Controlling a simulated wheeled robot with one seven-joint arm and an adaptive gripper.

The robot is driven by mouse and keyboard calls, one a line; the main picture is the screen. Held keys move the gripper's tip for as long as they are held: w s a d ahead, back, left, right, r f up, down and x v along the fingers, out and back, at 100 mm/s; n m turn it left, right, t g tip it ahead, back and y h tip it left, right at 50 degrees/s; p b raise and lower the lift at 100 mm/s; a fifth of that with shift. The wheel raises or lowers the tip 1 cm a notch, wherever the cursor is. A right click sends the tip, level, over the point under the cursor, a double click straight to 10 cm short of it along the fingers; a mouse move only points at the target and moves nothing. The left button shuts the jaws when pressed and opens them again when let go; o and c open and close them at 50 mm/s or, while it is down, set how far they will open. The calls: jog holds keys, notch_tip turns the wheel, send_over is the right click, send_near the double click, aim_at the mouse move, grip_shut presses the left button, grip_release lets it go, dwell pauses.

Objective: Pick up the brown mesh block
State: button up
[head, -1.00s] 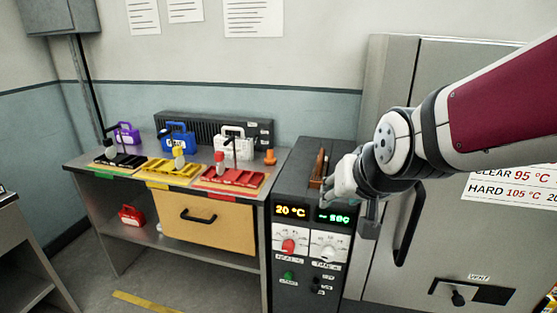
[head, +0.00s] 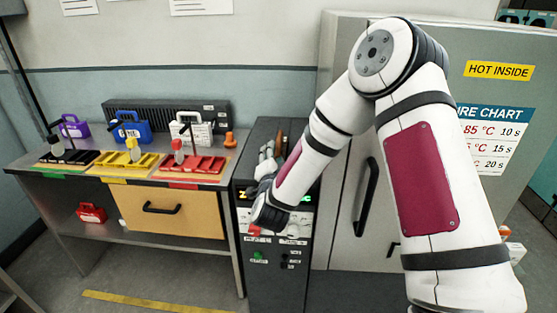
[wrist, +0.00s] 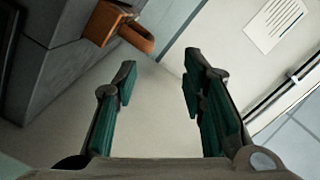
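A narrow brown thing (head: 280,142) stands upright on top of the dark control cabinet, partly hidden by my arm. In the wrist view a brown block-like thing with a rounded part (wrist: 112,24) sits at the edge of a dark grey surface at top left. It looks like the same thing, but I cannot make out any mesh. My gripper (head: 266,165) is over the cabinet top, just left of the brown thing. In the wrist view my gripper (wrist: 160,78) is open, with nothing between its fingers; the brown thing lies beyond the left finger, apart from it.
The control cabinet (head: 262,200) stands between a bench and a large grey cabinet (head: 340,150) with a dark handle. The bench holds black, yellow and red trays (head: 190,166), several coloured cases and an orange cone (head: 230,141). My arm covers part of the displays.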

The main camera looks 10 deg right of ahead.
jog(key=shift+s+d+f+m+h, duration=0.2)
jog(key=shift+d+f+m+h, duration=0.4)
jog(key=shift+m, duration=0.1)
jog(key=shift+w+d, duration=0.1)
jog(key=shift+w, duration=0.05)
send_near(279, 137)
jog(key=x, duration=0.3)
jog(key=d+x, duration=0.1)
jog(key=x, duration=0.1)
jog(key=shift+s+f, duration=0.2)
jog(key=shift+f, duration=0.1)
jog(key=shift+a+x, duration=0.15)
jog(key=shift+x, duration=0.75)
jog(key=shift+a+x, duration=0.2)
jog(key=shift+x, duration=0.65)
jog(key=shift+a+x, duration=0.15)
jog(key=shift+x, duration=0.75)
jog(key=shift+w+f, duration=0.15)
jog(key=shift+f, duration=0.05)
grip_shut()
